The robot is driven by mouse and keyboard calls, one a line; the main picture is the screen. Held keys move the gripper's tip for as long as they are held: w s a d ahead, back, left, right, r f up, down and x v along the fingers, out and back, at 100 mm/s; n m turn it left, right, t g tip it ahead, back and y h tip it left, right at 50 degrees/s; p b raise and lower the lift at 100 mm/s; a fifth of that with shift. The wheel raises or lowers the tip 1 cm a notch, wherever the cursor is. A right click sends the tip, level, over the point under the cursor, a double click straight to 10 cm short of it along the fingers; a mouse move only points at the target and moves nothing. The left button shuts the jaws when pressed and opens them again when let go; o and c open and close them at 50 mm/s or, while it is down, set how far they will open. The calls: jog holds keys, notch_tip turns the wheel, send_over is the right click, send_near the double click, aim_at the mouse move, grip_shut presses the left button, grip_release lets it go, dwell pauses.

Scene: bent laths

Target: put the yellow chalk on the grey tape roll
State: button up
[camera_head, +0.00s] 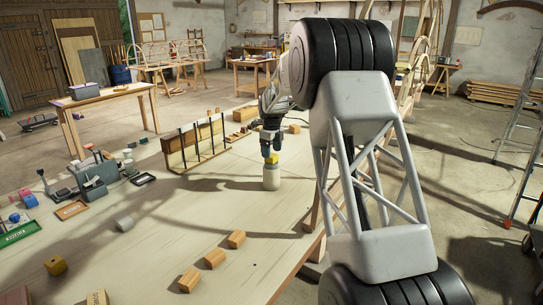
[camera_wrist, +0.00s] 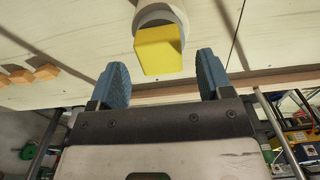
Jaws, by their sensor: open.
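The yellow chalk (camera_head: 270,158) is a small yellow block. It appears to stand on a grey ring-like piece on top of a pale cream cylinder (camera_head: 271,180) on the workbench. In the wrist view the yellow chalk (camera_wrist: 160,50) covers much of the grey tape roll (camera_wrist: 160,17), whose rounded rim shows behind it. My gripper (camera_head: 270,146) is just above this stack. In the wrist view my gripper (camera_wrist: 162,68) is open, its blue fingers apart on either side of the chalk, with visible gaps and no contact.
A wooden rack (camera_head: 195,145) stands behind the stack. Wooden blocks (camera_head: 214,259) lie at the front. The bench around the stack is clear.

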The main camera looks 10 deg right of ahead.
aim_at(272, 156)
notch_tip(272, 156, up, 9)
jog(key=shift+r, duration=0.2)
dwell(0.3)
dwell(0.7)
jog(key=s+r+n, duration=0.3)
jog(key=s+n, duration=0.1)
jog(key=s, duration=0.7)
jog(key=s+a+r+n+t, duration=0.1)
jog(key=s+r+n, duration=0.3)
jog(key=s, duration=0.8)
jog(key=s+r+n, duration=0.2)
jog(key=s+n, duration=0.3)
jog(key=s, duration=0.6)
jog(key=s+f+n, duration=0.3)
jog(key=s+n, duration=0.1)
jog(key=s, duration=0.7)
jog(key=s+f+n+t, duration=0.1)
jog(key=s+f+n, duration=0.3)
jog(key=s, duration=0.7)
jog(key=s+f+n, duration=0.3)
jog(key=s+n, duration=0.2)
jog(key=s, duration=0.7)
jog(key=shift+a+f+n+t, duration=0.3)
jog(key=shift+a+n, duration=0.05)
jog(key=shift+n, duration=0.05)
